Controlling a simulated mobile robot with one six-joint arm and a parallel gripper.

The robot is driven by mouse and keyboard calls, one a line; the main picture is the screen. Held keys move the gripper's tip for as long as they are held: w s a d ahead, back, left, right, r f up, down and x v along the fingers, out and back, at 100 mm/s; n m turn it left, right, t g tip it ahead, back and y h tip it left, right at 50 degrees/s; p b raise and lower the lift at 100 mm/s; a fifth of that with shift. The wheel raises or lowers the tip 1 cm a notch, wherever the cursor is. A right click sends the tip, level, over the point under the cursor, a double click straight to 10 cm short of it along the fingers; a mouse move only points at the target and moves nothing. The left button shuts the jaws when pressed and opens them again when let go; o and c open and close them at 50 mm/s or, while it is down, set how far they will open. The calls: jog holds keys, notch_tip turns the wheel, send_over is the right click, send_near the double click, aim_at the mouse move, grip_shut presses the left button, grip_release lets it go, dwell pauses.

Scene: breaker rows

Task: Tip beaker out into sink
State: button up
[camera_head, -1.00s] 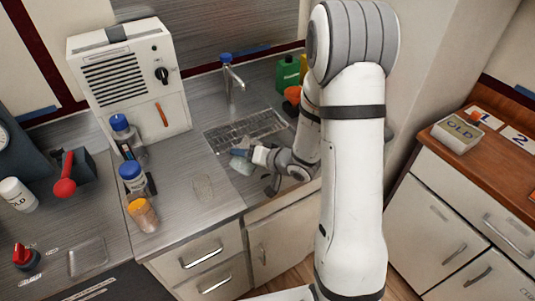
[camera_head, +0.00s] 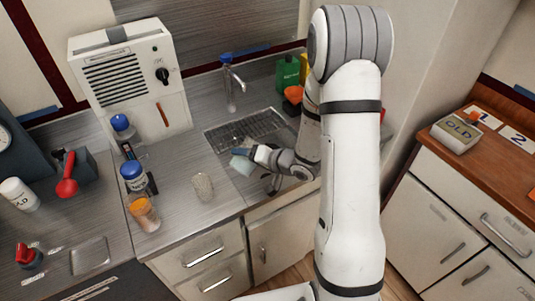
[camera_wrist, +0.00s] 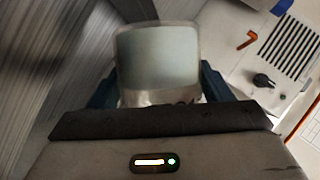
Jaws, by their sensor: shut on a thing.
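My gripper (camera_head: 247,153) is shut on a clear beaker (camera_head: 241,165) at the left side of the sink. In the wrist view the beaker (camera_wrist: 158,60) sits between my two blue-grey fingers, and a pale content or tinted glass shows in it. It looks tilted, but I cannot tell whether anything is flowing out. The sink (camera_head: 240,122) has a dark ribbed floor. The front of the sink is partly hidden by my wrist and arm.
A blue-topped tap (camera_head: 232,82) stands behind the sink. A glass-like vessel (camera_head: 203,187), an orange-lidded jar (camera_head: 144,214) and a blue-lidded jar (camera_head: 133,178) stand left on the counter. A green bottle (camera_head: 288,74) and orange funnel-like thing (camera_head: 293,94) are behind my arm.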

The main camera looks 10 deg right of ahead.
jog(key=shift+f+m+y+p, duration=0.25)
jog(key=shift+m+y+p, duration=0.1)
jog(key=shift+m+y, duration=0.2)
dwell(1.4)
jog(key=shift+w+d+r+m+g+y+p, duration=0.2)
jog(key=shift+r+m+g+y+p, duration=0.2)
jog(key=shift+m+p, duration=0.3)
dwell(1.3)
jog(key=shift+w+d+f+m+y+p, duration=0.25)
jog(key=shift+w+d+m+y+p, duration=0.25)
jog(key=shift+p, duration=0.45)
dwell(0.7)
jog(key=shift+d+r+m+y+p, duration=0.4)
jog(key=shift+r+m+y+p, duration=0.25)
jog(key=shift+p, duration=0.85)
dwell(0.4)
jog(key=shift+f, duration=0.25)
jog(key=b, duration=0.1)
jog(key=f+h+b, duration=0.1)
jog(key=b, duration=0.1)
jog(key=shift+a+f+n, duration=0.2)
jog(key=shift+f+n, duration=0.05)
jog(key=shift+n, duration=0.05)
jog(key=shift+s+a+n+h+b, duration=0.3)
jog(key=shift+n+b, duration=0.2)
jog(key=shift+b, duration=0.25)
jog(key=shift+s+a+r, duration=0.1)
jog(key=shift+a+r, duration=0.15)
jog(key=shift+r, duration=0.15)
jog(key=shift+d, duration=0.1)
